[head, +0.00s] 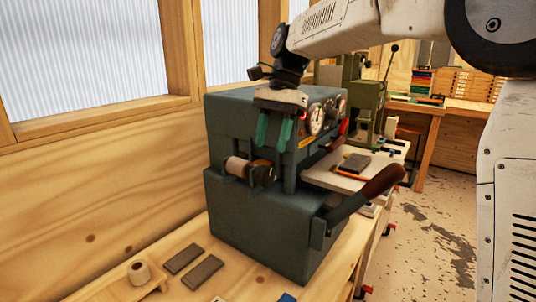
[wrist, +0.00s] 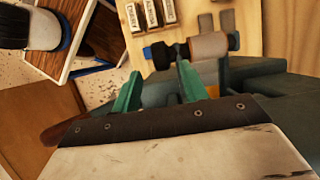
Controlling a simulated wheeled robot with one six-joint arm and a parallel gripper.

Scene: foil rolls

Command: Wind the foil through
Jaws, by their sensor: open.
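A grey-green press (head: 262,225) with dials stands on the bench in the head view. A tan foil roll (head: 238,167) sits on its left side, with a dark, orange-tinged roll or knob (head: 263,173) just right of it. My gripper (head: 272,143) is open, its green fingers pointing down in front of the press's upper body, above and right of the foil roll. In the wrist view, my gripper (wrist: 158,80) is empty.
A lever with a brown handle (head: 378,187) juts out to the right of the press. Two grey blocks (head: 202,272) and a small pale roll (head: 139,272) lie at the front left. A white shelf (head: 335,178) holds a dark block. Several stamped blocks (wrist: 150,14) show in the wrist view.

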